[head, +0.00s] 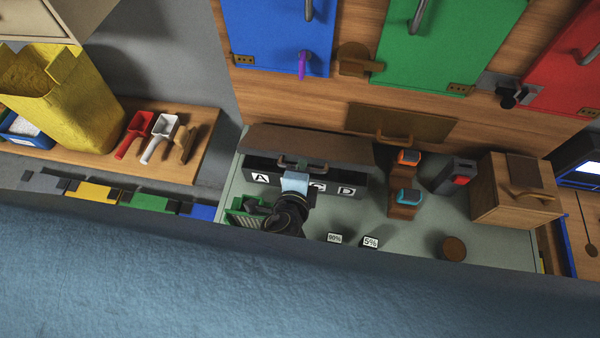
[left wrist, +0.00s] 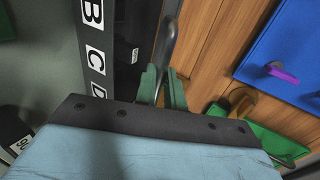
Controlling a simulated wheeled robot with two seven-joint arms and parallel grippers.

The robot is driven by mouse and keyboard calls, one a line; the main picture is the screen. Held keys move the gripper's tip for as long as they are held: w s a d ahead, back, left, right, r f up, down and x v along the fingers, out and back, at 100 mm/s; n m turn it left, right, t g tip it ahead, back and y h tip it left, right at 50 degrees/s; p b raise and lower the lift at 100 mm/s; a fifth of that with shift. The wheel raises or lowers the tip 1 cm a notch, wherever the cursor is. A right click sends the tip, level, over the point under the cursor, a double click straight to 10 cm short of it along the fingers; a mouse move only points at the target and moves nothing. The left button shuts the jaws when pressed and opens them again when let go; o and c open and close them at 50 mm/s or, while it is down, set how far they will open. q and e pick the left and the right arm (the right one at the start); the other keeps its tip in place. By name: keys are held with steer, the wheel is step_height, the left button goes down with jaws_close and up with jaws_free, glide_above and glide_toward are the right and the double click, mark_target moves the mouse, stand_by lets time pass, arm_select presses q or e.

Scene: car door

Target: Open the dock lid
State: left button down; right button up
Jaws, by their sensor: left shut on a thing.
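The dock (head: 330,184) is a dark box in the middle of the bench, with lettered labels along its front. Its lid (head: 310,144) is a wide brown-grey panel on top with a bar handle (head: 318,168) at its front edge. I cannot tell whether the lid is raised at all. My left gripper (head: 294,170) reaches over the dock front and hides one label. In the left wrist view its green fingers (left wrist: 162,82) are shut on the grey handle (left wrist: 170,35), beside the label strip (left wrist: 95,50). My right gripper is not in view.
Behind the lid stands a wooden wall with blue (head: 275,35), green (head: 440,40) and red (head: 570,70) doors. A brown panel with a handle (head: 400,125) is close behind the lid.

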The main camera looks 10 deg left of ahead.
arm_select(q)
steer(key=shift+w+r+p, duration=0.35)
steer(key=shift+r+p, duration=0.05)
steer(key=shift+r, duration=0.15)
steer(key=shift+w+r+p, duration=0.3)
steer(key=shift+r+p, duration=0.05)
steer(key=shift+r, duration=0.2)
steer(key=c, duration=1.5)
jaws_free()
steer(key=b+v, duration=0.1)
steer(key=v, duration=1.2)
steer(key=shift+s, duration=0.15)
steer(key=shift+s, duration=0.1)
